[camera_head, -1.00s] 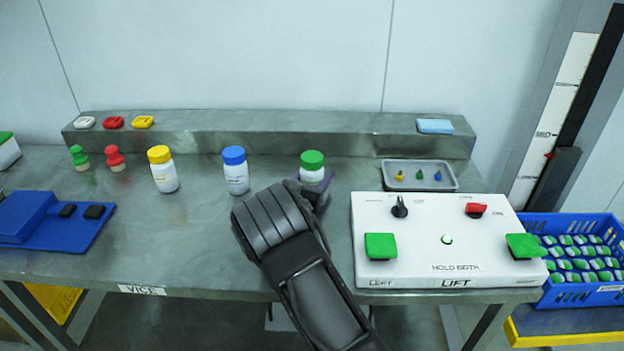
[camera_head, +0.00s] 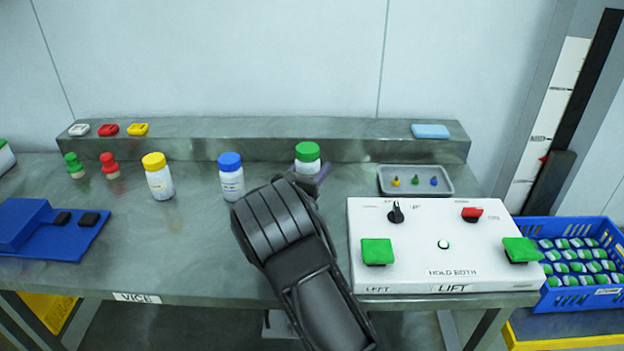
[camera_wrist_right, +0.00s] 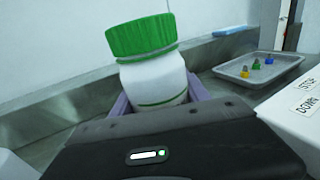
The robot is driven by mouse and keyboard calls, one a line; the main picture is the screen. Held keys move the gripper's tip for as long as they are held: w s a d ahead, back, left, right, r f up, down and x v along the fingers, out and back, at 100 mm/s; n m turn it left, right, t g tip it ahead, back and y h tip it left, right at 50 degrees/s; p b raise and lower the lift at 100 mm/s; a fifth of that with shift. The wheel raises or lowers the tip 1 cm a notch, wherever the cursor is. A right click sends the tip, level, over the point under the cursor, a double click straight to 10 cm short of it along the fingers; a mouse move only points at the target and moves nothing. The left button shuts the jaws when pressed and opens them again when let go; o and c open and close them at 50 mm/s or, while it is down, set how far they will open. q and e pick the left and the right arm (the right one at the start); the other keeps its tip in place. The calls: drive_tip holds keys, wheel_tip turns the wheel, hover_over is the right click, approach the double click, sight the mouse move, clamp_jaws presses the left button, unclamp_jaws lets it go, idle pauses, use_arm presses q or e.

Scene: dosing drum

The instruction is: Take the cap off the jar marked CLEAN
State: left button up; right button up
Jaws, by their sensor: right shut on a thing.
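A white jar with a green cap (camera_head: 307,151) stands upright on the bench. Its label is hidden, so I cannot read a marking. My right gripper (camera_head: 308,178) is shut around the jar's body, below the cap. In the right wrist view the green cap (camera_wrist_right: 141,36) sits on the white jar body (camera_wrist_right: 155,82), between the purple-grey fingers. A blue-capped jar (camera_head: 231,178) stands to the left, and a yellow-capped jar (camera_head: 159,178) further left. Their labels are too small to read. My left gripper is not in view.
A white control box (camera_head: 415,275) with green buttons stands right of my arm, with a grey tray (camera_head: 450,190) of small pegs behind it. A raised ledge (camera_head: 270,128) runs along the back. A blue vice (camera_head: 40,228) lies at left.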

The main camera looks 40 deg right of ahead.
sight(312, 150)
wheel_tip(312, 150, up, 6)
drive_tip(key=shift+f, duration=0.25)
idle(0.4)
drive_tip(key=o, duration=0.8)
clamp_jaws()
drive_tip(key=shift+f, duration=0.1)
